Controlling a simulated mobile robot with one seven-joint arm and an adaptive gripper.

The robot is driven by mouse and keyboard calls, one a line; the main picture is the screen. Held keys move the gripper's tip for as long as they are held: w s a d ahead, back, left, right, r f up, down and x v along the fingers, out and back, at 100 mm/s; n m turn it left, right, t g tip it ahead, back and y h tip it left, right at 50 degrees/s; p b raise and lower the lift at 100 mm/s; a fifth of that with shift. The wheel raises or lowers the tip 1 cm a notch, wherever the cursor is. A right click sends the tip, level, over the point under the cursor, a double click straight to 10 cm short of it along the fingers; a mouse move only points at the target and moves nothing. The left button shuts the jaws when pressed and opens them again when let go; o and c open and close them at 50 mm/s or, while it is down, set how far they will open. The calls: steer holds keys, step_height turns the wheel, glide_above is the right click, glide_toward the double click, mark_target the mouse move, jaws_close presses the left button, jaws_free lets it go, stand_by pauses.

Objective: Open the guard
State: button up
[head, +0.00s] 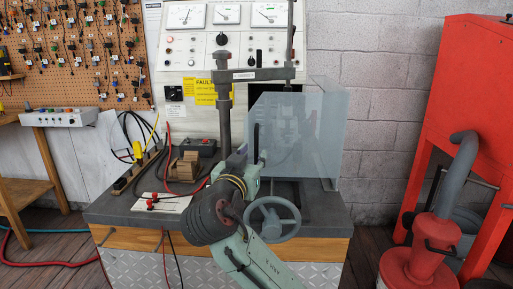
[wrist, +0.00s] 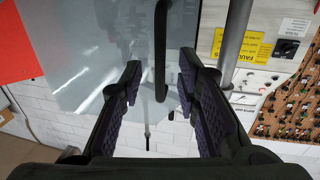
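The guard (head: 310,130) is a clear, bluish see-through panel box on the test bench, standing around the spindle area. A black upright bar handle (head: 256,138) is on its left front. In the wrist view the guard (wrist: 80,70) fills the upper left, and the handle (wrist: 160,45) hangs down in the middle. My gripper (wrist: 158,85) is open, with its two padded fingers apart on either side of the handle's lower end. Gaps show on both sides, and I see no finger touching it. In the head view my arm partly hides the gripper at the handle.
A grey handwheel (head: 272,218) sits at the bench front, just right of my arm. A vertical post (head: 223,100) stands left of the guard. Wires and a wooden block (head: 184,165) lie on the bench's left. A red machine (head: 465,110) stands at the right.

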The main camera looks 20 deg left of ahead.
mark_target(256, 151)
steer(key=shift+w+a+p, duration=0.15)
steer(key=shift+w+p, duration=0.15)
steer(key=shift+w, duration=1.8)
steer(key=shift+c, duration=0.2)
jaws_close()
